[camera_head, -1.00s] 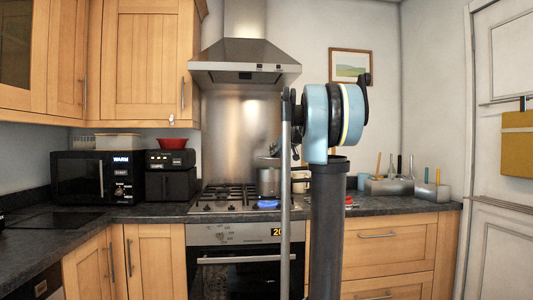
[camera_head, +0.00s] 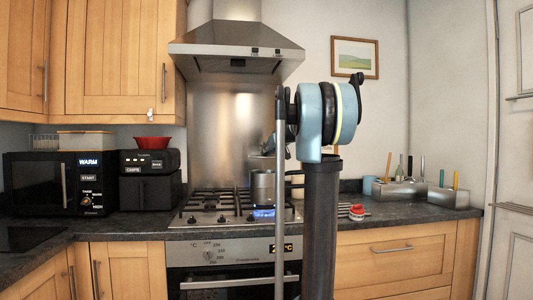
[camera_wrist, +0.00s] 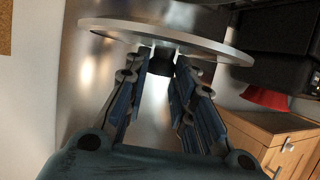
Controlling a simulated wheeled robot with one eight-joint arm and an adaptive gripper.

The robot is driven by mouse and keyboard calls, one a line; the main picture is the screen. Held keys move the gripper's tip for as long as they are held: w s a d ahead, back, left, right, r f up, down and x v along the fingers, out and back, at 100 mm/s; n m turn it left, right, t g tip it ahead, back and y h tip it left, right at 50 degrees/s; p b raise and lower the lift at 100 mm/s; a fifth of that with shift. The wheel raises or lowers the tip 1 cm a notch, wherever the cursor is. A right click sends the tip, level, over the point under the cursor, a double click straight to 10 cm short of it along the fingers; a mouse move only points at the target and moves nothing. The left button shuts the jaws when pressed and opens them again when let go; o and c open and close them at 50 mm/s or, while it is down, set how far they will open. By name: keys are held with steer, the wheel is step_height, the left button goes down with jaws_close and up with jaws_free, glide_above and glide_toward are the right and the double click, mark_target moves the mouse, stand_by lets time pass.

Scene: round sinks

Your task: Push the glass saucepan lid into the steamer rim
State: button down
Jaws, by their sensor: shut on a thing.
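The lid (camera_wrist: 215,46) shows nearly edge-on in the wrist view as a pale round disc with a dark knob (camera_wrist: 162,64). My gripper (camera_wrist: 160,68) is shut on that knob, with the disc beyond its fingertips. In the head view my arm hides most of my gripper and the lid. A metal pot (camera_head: 263,187), which seems to be the steamer, stands on the hob above a blue flame. The lid and pot look apart.
The gas hob (camera_head: 205,207) lies under the extractor hood (camera_head: 236,50). A black microwave (camera_head: 60,183) and a black air fryer (camera_head: 150,180) with a red bowl (camera_head: 152,142) stand left. Utensil holders (camera_head: 402,192) and a red item (camera_head: 356,212) are on the right counter.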

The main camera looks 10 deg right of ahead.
steer(key=shift+a, duration=0.1)
stand_by(0.3)
steer(key=shift+s+f, duration=0.1)
steer(key=shift+f, duration=2.8)
steer(key=shift+f, duration=0.8)
stand_by(0.6)
stand_by(0.5)
steer(key=c, duration=1.3)
jaws_free()
steer(key=v, duration=1.2)
